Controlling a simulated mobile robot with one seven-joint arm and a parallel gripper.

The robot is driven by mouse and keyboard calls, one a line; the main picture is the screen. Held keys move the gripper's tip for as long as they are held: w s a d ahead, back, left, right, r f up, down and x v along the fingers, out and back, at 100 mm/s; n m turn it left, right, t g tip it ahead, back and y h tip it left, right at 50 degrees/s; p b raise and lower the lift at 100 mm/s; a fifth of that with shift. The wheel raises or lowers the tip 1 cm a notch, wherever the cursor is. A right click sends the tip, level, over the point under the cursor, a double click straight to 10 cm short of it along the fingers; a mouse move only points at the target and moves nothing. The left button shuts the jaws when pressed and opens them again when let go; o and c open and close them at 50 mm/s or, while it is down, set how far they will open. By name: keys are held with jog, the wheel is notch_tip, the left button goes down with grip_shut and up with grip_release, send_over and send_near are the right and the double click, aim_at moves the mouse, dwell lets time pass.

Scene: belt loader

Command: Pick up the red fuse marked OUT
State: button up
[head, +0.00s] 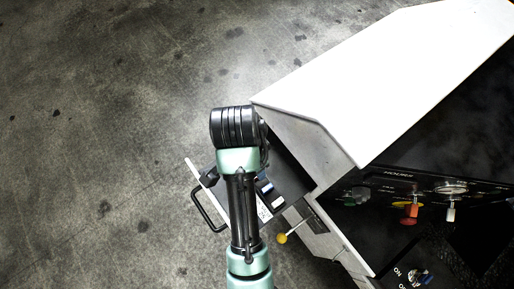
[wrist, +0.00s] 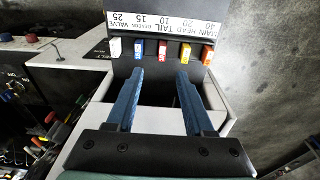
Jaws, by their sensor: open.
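The red fuse (wrist: 163,51) stands in the middle of a row of fuses in the wrist view, below the label strip (wrist: 165,24) where it reads 10. I cannot make out the word OUT on it. My gripper (wrist: 160,75) is open, with its two blue fingers apart and nothing between them. In the picture its tips lie just below the row, one on each side of the red fuse's line. I cannot tell their height above it. In the head view my arm hides the gripper and the red fuse.
White (wrist: 115,46), blue (wrist: 138,49), yellow (wrist: 187,54) and orange (wrist: 208,57) fuses flank the red one closely. An open box with pale walls (wrist: 228,104) lies beneath the fingers. The head view shows a control panel (head: 430,192) with knobs and a white cover (head: 375,75).

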jog(key=f+p, duration=0.1)
jog(key=f, duration=0.3)
jog(key=shift+d+f, duration=0.1)
jog(key=shift+d, duration=0.1)
jog(key=shift+w+f, duration=0.15)
jog(key=shift+f, duration=0.3)
jog(key=shift+w+d+f+p, duration=0.15)
jog(key=shift+f+p, duration=0.25)
jog(key=shift+f, duration=0.85)
jog(key=shift+w+a+f+p, duration=0.1)
jog(key=shift+f+p, duration=0.3)
jog(key=shift+f, duration=0.85)
jog(key=shift+c, duration=0.3)
grip_shut()
